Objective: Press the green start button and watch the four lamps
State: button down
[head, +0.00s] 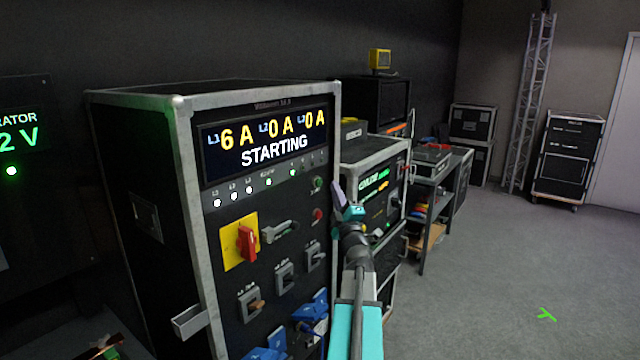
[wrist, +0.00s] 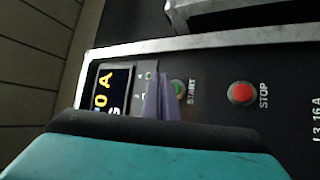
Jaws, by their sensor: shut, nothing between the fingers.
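The green start button (head: 317,183) is at the upper right of the black cabinet's front panel. In the wrist view the start button (wrist: 178,86) shows beside the "START" label, partly hidden by my fingers. My gripper (head: 338,189) is shut and empty, its purple fingertips (wrist: 162,90) at the button. I cannot tell whether they touch it. The display (head: 265,141) reads 6 A, 0 A, 0 A and "STARTING".
The red stop button (wrist: 241,93) sits close to the start button. A red rotary switch (head: 246,243) on a yellow plate, breakers and blue sockets (head: 312,306) lie lower. A second rack (head: 376,195) stands just right of my arm.

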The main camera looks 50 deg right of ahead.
jog(key=s, duration=0.2)
jog(key=shift+s, duration=0.35)
dwell(0.7)
